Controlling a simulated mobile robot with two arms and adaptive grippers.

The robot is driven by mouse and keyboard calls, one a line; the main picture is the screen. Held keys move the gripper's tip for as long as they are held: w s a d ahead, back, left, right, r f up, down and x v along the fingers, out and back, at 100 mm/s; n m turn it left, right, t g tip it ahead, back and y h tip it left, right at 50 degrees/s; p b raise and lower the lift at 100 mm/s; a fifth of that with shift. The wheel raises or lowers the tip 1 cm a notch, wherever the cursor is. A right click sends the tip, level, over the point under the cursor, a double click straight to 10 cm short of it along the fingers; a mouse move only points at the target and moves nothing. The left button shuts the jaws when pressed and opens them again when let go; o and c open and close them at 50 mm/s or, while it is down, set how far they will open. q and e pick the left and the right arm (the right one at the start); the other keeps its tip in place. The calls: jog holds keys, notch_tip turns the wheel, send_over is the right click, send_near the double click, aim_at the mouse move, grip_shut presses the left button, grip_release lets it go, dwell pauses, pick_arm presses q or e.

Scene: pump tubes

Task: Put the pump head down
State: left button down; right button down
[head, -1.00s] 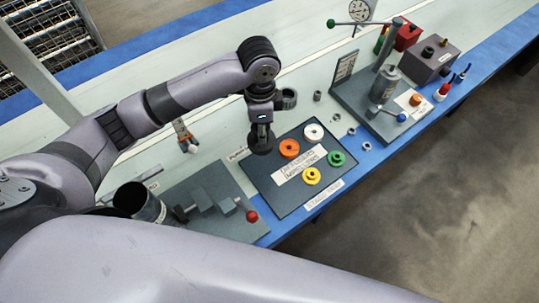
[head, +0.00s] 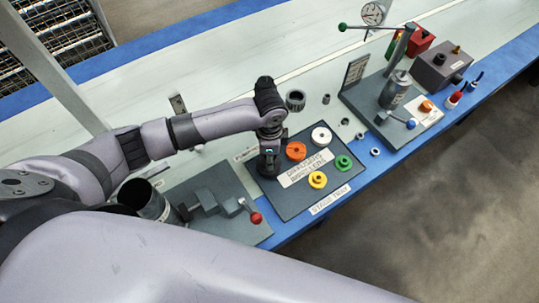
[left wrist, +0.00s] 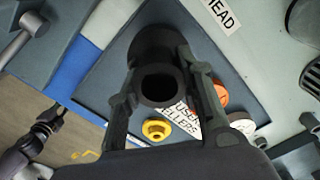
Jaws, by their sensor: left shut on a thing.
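My left gripper (head: 268,162) is shut on the pump head, a dark hollow cylinder (left wrist: 160,88) held upright between the two fingers in the left wrist view. In the head view it is over the left part of the dark stage tray (head: 290,205), beside the orange impeller (head: 296,151). I cannot tell whether the pump head's underside touches the tray. A white label ending in HEAD (left wrist: 222,14) lies close by on the bench.
White (head: 321,136), green (head: 343,162) and yellow (head: 317,180) impellers sit on the tray. A grey vise-like fixture with a red-knobbed lever (head: 256,218) stands to its left. A press (head: 393,90) stands at the upper right. A dark ring (head: 296,100) stands behind the tray.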

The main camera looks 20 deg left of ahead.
pick_arm(q)
jog(key=c, duration=1.1)
grip_release()
jog(key=shift+f, duration=0.1)
notch_tip(320, 180, up, 12)
jog(key=shift+r+p, duration=0.2)
jog(key=shift+p, duration=0.15)
